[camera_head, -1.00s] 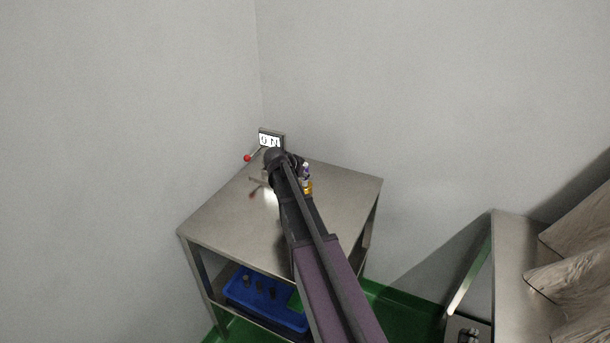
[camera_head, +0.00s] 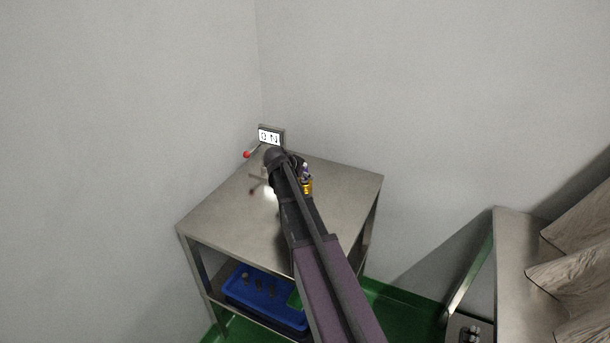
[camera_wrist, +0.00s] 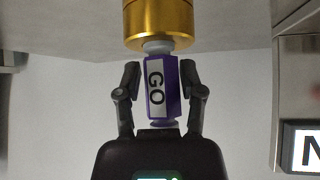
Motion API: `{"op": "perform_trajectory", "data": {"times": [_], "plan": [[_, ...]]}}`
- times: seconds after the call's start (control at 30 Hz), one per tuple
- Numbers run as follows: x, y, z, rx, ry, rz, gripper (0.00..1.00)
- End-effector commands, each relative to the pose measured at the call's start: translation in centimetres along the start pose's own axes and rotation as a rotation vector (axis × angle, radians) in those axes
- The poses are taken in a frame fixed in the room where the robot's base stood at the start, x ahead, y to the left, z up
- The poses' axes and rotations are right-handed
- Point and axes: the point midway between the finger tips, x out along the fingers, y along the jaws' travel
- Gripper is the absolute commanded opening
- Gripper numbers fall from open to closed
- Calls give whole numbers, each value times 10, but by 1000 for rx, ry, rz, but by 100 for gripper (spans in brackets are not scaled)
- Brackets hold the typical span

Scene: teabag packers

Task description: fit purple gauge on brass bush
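The purple gauge (camera_wrist: 164,85) has a white face marked GO and a pale grey end. My gripper (camera_wrist: 161,75) has a finger on either side of it and appears shut on it; a thin gap seems to show at the left finger. The gauge's grey end meets the brass bush (camera_wrist: 158,22) and lines up with it, with a slight tilt; how far it is inside is hidden. In the head view, the gauge (camera_head: 306,170) is above the brass bush (camera_head: 307,187) on the table, beside my dark gripper, whose fingers are hidden by my arm.
A small display panel (camera_head: 270,136) and a red ball knob (camera_head: 247,154) are at the table's back corner. The steel table (camera_head: 220,218) is mostly bare at the front left. A blue tray (camera_head: 258,293) sits on the shelf below. Walls stand close behind.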

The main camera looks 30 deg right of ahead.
Motion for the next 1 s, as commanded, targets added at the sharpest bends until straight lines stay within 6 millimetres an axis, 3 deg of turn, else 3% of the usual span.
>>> {"op": "perform_trajectory", "data": {"times": [0.57,1.0], "plan": [[-2,0,-2,0,0,0,80],[-20,0,-20,0,0,0,80]]}}
